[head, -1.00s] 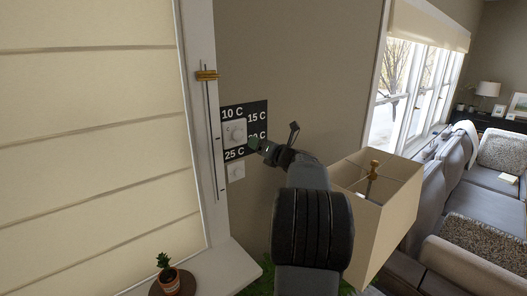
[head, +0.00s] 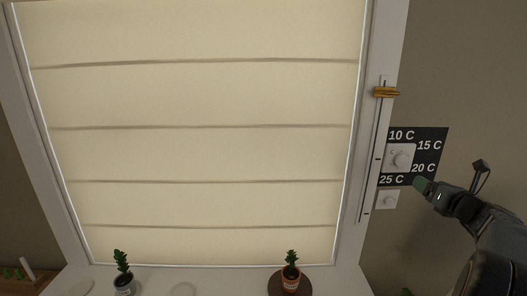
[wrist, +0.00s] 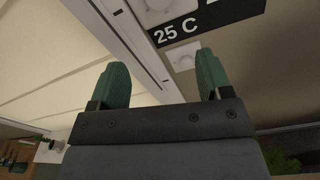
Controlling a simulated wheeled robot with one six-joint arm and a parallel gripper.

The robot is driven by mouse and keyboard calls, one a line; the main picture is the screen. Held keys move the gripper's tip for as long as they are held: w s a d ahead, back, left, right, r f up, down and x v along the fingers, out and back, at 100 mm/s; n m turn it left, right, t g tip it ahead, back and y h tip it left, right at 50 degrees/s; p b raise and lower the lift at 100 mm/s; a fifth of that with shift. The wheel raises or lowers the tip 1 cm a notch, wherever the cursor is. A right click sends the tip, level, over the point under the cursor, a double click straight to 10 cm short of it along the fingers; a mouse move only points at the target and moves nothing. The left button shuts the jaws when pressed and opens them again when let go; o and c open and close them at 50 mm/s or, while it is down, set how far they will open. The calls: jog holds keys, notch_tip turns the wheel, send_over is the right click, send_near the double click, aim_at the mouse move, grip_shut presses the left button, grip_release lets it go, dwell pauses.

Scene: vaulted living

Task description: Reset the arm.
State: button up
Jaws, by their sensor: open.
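My gripper (head: 424,186) is at the right of the head view, in front of the lower right of the black temperature panel. In the wrist view my gripper (wrist: 162,80) shows two green fingertips set wide apart, with nothing between them. The black panel (head: 437,137) reads 10 C, 15 C, 20 C and 25 C around a white thermostat dial (head: 400,158). In the wrist view, the panel's 25 C label (wrist: 178,32) is beyond the fingers. I cannot tell whether a fingertip touches the panel.
A brass slider handle (head: 385,92) sits high on the window frame beside the closed cream blind (head: 200,100). A small white switch (head: 388,199) is below the panel. Potted plants (head: 291,275) and (head: 122,278) stand on the sill.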

jog(key=s+a+f+n+g+y, duration=0.25)
jog(key=a+f+n+g, duration=0.25)
jog(key=a+f+n, duration=0.4)
jog(key=s+a+f+n+g+y, duration=0.1)
jog(key=s+a+f+n+g, duration=0.3)
jog(key=a+n, duration=0.45)
jog(key=s+a+f+n+g+h, duration=0.2)
jog(key=s+a+n, duration=1.1)
jog(key=n, duration=0.8)
jog(key=a+g+h, duration=0.1)
jog(key=a, duration=0.2)
jog(key=shift+s+g, duration=0.25)
jog(key=shift+g, duration=0.05)
jog(key=shift+a, duration=0.1)
